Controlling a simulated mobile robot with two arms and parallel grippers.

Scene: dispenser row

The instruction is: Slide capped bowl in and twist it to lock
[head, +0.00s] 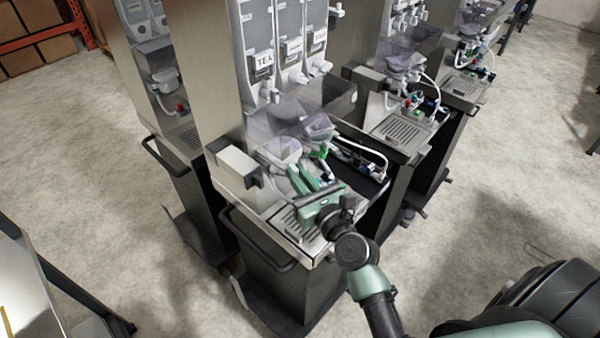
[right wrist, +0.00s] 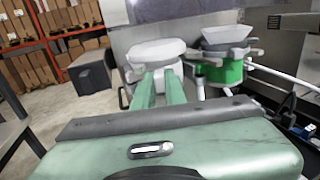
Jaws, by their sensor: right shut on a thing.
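The bowl (right wrist: 157,52) is pale, with a wide flat top, in the right wrist view. In the head view it is a translucent bowl (head: 281,150) at the front of the nearest dispenser (head: 236,165). My right gripper (head: 301,175) reaches in over the drip tray, its green fingers pointing at the dispenser. In the right wrist view the fingertips (right wrist: 161,74) are shut on the bowl at its near lower side. The bowl looks upright. The fingers hide part of its underside, and I cannot tell if it is seated. My left gripper is not in view.
The slotted drip tray (head: 296,226) lies below. Tubes and fittings (head: 360,155) are to the right. Other dispensers stand behind.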

